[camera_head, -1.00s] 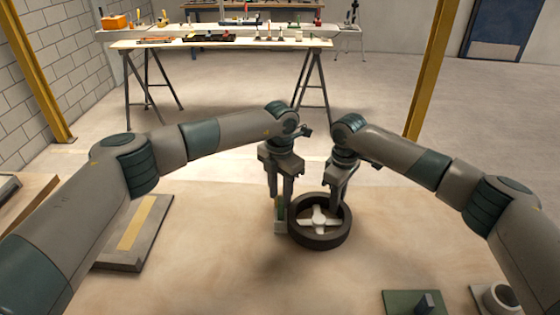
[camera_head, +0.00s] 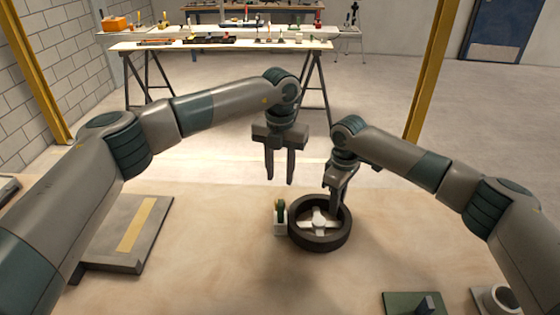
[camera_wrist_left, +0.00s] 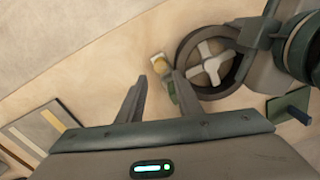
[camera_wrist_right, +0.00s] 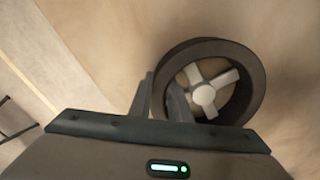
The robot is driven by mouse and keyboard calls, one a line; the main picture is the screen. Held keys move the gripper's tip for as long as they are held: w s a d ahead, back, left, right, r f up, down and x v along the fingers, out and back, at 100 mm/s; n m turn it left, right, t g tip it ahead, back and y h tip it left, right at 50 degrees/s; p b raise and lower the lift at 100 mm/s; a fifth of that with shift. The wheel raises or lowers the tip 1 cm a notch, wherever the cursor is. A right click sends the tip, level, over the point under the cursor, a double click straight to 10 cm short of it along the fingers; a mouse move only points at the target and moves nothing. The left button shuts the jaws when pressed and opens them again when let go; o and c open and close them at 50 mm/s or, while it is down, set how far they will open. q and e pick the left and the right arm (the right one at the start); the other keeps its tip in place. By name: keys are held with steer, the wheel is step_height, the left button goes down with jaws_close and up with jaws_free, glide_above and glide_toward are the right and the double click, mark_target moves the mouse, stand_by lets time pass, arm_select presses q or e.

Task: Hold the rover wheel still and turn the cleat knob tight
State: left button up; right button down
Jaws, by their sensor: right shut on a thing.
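The dark rover wheel (camera_head: 338,240) lies flat on the table with its pale spokes facing up. It also shows in the left wrist view (camera_wrist_left: 180,52) and right wrist view (camera_wrist_right: 254,72). My right gripper (camera_head: 335,207) is shut on the wheel's rim, one finger inside and one outside.
A flat board with a yellow strip (camera_head: 138,224) lies at the left. A green plate with a dark post (camera_head: 402,304) and a pale ring-shaped part (camera_head: 500,299) sit at the front right. The table between is clear. Trestle tables with tools (camera_head: 240,46) stand behind.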

arm_select(q)
steer(key=shift+r, duration=1.8)
steer(key=shift+o, duration=1.4)
steer(key=n, duration=1)
steer(key=shift+a+f+n, duration=0.1)
steer(key=shift+f+n, duration=0.2)
steer(key=shift+f, duration=0.1)
steer(key=shift+f, duration=0.15)
step_height(320, 180, down, 12)
steer(key=shift+r, duration=0.15)
steer(key=shift+c, duration=0.3)
